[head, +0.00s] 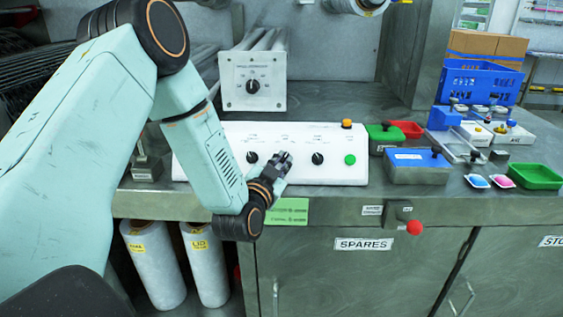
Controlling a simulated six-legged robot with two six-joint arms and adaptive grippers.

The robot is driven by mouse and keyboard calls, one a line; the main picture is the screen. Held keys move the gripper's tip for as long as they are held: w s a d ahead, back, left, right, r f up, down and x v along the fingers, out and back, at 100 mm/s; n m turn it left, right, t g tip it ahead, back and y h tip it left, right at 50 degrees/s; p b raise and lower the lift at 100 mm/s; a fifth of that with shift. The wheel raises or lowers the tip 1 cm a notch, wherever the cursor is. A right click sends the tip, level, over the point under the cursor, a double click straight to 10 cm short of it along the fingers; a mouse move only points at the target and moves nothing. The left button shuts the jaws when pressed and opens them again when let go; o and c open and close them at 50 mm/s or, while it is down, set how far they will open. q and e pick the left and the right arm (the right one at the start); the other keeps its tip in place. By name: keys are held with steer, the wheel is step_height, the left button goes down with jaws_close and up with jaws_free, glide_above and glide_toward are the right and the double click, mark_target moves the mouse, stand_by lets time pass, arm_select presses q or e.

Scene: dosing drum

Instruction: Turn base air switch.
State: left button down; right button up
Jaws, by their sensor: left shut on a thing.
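A white control panel (225,140) stands on the metal bench with a row of black rotary switches and small labels too small to read. The left switch (252,157) and right switch (318,158) show clearly. My left gripper (284,159) is at the panel's front between them, shut on the middle switch, which its fingers hide. I cannot tell the middle switch's angle or which label reads base air. My right gripper is not in view.
A green button (350,160) and an orange button (347,123) are on the panel's right. A grey plate with a knob (252,86) stands behind.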

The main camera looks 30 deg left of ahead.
arm_select(q)
steer(key=n+y+b, duration=0.2)
steer(key=n+b, duration=0.1)
steer(key=shift+w+d+f+n+y, duration=0.1)
steer(key=shift+d+f+n+y, duration=0.05)
steer(key=shift+d+n+y, duration=0.15)
steer(key=n+y, duration=0.1)
steer(key=n, duration=0.1)
steer(key=n+g+y+b, duration=0.1)
steer(key=shift+d+n+y, duration=0.15)
steer(key=shift+n+y, duration=0.15)
steer(key=shift+n, duration=0.1)
steer(key=n+g+y, duration=0.1)
steer(key=n, duration=0.1)
steer(key=n+y, duration=0.1)
steer(key=n, duration=0.1)
steer(key=shift+w+d+r+g, duration=0.1)
steer(key=shift+w+r+g, duration=0.1)
steer(key=shift+g, duration=0.2)
steer(key=shift+n+g+y+p, duration=0.2)
steer(key=shift+n+g+y, duration=0.5)
steer(key=shift+n, duration=0.65)
steer(key=shift+n+g+y+p, duration=0.2)
steer(key=shift+n+g+y, duration=0.45)
steer(key=shift+n, duration=0.7)
steer(key=shift+w+g, duration=0.1)
steer(key=shift+g, duration=0.15)
steer(key=c, duration=1.4)
jaws_free()
